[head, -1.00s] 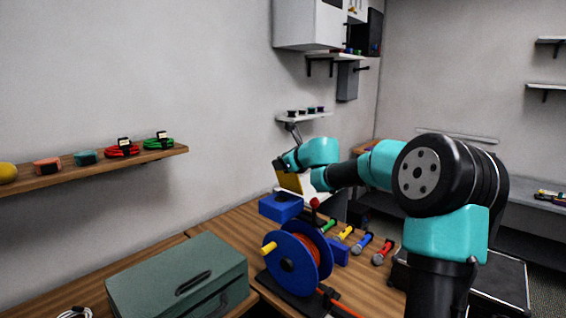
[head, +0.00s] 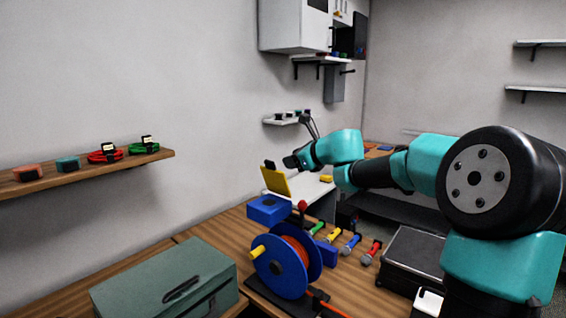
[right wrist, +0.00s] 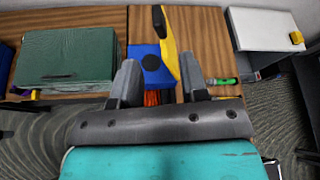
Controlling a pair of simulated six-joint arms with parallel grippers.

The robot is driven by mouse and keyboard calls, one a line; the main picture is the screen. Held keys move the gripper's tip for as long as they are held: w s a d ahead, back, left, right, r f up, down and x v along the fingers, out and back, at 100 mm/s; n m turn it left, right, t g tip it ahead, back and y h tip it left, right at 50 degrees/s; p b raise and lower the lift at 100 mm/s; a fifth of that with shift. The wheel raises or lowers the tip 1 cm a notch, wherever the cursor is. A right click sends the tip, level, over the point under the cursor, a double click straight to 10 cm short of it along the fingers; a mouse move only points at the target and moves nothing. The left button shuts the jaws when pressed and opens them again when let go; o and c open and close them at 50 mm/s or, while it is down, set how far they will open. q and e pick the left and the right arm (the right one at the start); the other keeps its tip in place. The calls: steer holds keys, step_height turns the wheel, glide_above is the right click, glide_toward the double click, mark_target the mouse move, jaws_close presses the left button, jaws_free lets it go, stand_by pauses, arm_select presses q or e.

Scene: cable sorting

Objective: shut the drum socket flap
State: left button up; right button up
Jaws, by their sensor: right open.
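The cable drum (head: 285,262) is a blue reel wound with orange-red cable, with a yellow crank handle, on the wooden bench. Behind it sits the blue socket box (head: 268,209). Its yellow flap (head: 275,181) with a dark tab stands raised, open. In the right wrist view the box (right wrist: 150,70) shows a dark round socket, and the flap (right wrist: 170,50) stands nearly edge-on to its right. My right gripper (head: 292,160) is open and empty, apart from the flap, just above and right of it. My left gripper is not in view.
A green metal box (head: 165,280) stands left of the drum. Several coloured-handled connectors (head: 352,243) lie in a row right of it. A white surface (head: 310,195) lies behind. A wall shelf (head: 90,170) holds coiled cables.

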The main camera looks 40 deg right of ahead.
steer(key=v, duration=0.5)
steer(key=shift+s+r, duration=0.1)
steer(key=shift+s, duration=0.3)
steer(key=shift+o, duration=0.4)
